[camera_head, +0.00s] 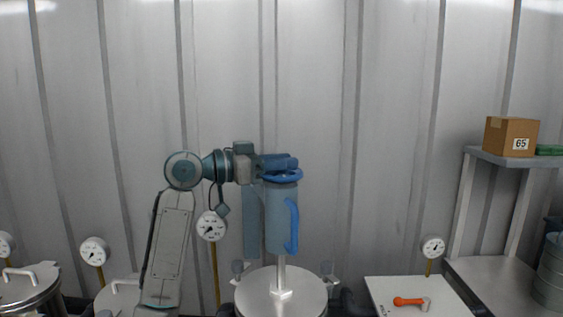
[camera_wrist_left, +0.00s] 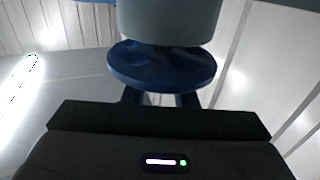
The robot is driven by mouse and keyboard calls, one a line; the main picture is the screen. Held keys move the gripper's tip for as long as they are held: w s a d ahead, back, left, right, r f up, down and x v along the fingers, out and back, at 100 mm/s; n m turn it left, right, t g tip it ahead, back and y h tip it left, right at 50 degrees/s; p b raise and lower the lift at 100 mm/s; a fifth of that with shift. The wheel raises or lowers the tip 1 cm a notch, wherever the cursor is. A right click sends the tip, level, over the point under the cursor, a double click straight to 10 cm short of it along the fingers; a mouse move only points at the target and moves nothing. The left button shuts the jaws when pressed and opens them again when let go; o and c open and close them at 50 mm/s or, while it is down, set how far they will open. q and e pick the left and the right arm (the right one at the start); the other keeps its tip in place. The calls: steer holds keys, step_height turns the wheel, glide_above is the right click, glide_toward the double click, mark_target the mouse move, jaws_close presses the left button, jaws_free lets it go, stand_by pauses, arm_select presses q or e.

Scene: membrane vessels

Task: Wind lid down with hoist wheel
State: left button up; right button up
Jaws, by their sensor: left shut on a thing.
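The blue hoist wheel (camera_head: 284,176) sits on top of the blue-grey hoist body (camera_head: 270,218), which has a blue curved handle (camera_head: 292,226) on its right side. My left gripper (camera_head: 282,163) comes in from the left at the wheel's top and is shut on the wheel. In the left wrist view the wheel (camera_wrist_left: 160,70) is a dark blue disc just beyond the gripper's dark body, with the fingers partly hidden. A rod (camera_head: 282,272) runs from the hoist down to the round steel lid (camera_head: 258,292). The vessel under the lid is cut off by the frame.
Pressure gauges on yellow stems, such as the near one (camera_head: 212,226), stand left and right of the hoist. A white table (camera_head: 400,287) at right holds an orange-handled tool (camera_head: 410,301). A shelf (camera_head: 500,157) carries a cardboard box (camera_head: 511,137). Another steel lid (camera_head: 25,288) is at far left.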

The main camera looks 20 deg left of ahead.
arm_select(q)
steer(key=shift+c, duration=1)
steer(key=shift+m+g+h, duration=0.7)
steer(key=shift+m+g, duration=0.1)
steer(key=shift+g, duration=0.5)
steer(key=shift+m+g+h, duration=0.3)
steer(key=shift+m, duration=0.1)
arm_select(e)
steer(key=shift+w+a+r, duration=0.1)
steer(key=shift+w+r, duration=0.2)
steer(key=shift+w, duration=0.25)
arm_select(q)
steer(key=o, duration=1)
steer(key=shift+c, duration=0.2)
arm_select(e)
steer(key=shift+s+d+f, duration=0.1)
steer(key=shift+s+d, duration=0.1)
steer(key=shift+d, duration=0.1)
steer(key=shift+s, duration=0.1)
